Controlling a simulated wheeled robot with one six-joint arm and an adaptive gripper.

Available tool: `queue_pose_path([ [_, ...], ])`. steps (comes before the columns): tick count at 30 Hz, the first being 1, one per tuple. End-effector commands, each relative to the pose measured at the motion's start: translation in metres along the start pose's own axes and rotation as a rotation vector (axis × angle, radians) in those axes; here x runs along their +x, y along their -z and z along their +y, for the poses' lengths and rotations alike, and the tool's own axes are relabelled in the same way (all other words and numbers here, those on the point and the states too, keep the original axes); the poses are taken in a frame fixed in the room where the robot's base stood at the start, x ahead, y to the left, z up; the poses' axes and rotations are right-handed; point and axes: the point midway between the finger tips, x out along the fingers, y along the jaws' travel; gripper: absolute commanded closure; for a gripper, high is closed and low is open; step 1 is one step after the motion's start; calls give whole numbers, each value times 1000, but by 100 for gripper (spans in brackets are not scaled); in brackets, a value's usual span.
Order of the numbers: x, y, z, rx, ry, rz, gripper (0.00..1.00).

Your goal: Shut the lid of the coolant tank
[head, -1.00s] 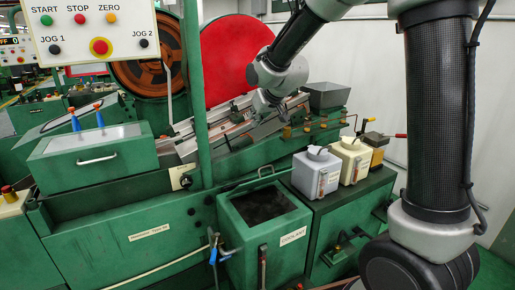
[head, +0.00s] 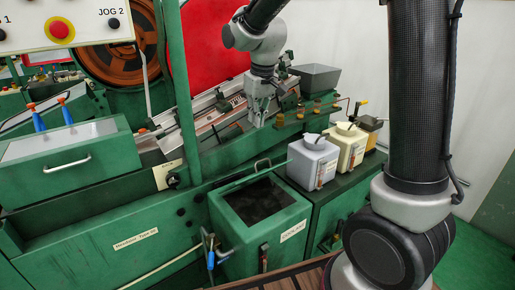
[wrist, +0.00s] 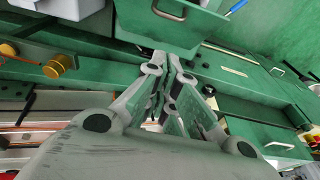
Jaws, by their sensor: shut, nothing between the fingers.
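The green coolant tank (head: 238,230) stands low at the middle of the head view, with a COOLANT label on its front. Its top is open on a dark inside. The lid (head: 250,175) is raised at the back rim, seen nearly edge-on, with a bar handle (head: 262,163) at its top. My gripper (head: 257,122) is shut and empty, pointing down above the machine bed, behind and above the lid and apart from it. In the wrist view my gripper (wrist: 174,60) is shut below a green panel (wrist: 165,30), perhaps the lid's back.
A grey jug (head: 314,163) and a cream jug (head: 347,146) stand right of the tank. A green post (head: 186,95) rises left of my gripper. A blue-handled valve (head: 210,258) is at the tank's front left. A grey hopper (head: 316,79) sits behind.

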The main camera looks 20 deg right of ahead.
Motion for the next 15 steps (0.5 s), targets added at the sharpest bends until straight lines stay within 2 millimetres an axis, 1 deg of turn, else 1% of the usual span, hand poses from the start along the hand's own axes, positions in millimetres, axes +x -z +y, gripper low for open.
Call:
queue_pose_path([
  [1, 12, -1, 0, 0, 0, -5, 100],
  [9, 70, 0, 0, 0, 0, -3, 100],
  [10, 76, -1, 0, 0, 0, -3, 100],
  [15, 92, -19, 0, 0, 0, -1, 100],
])
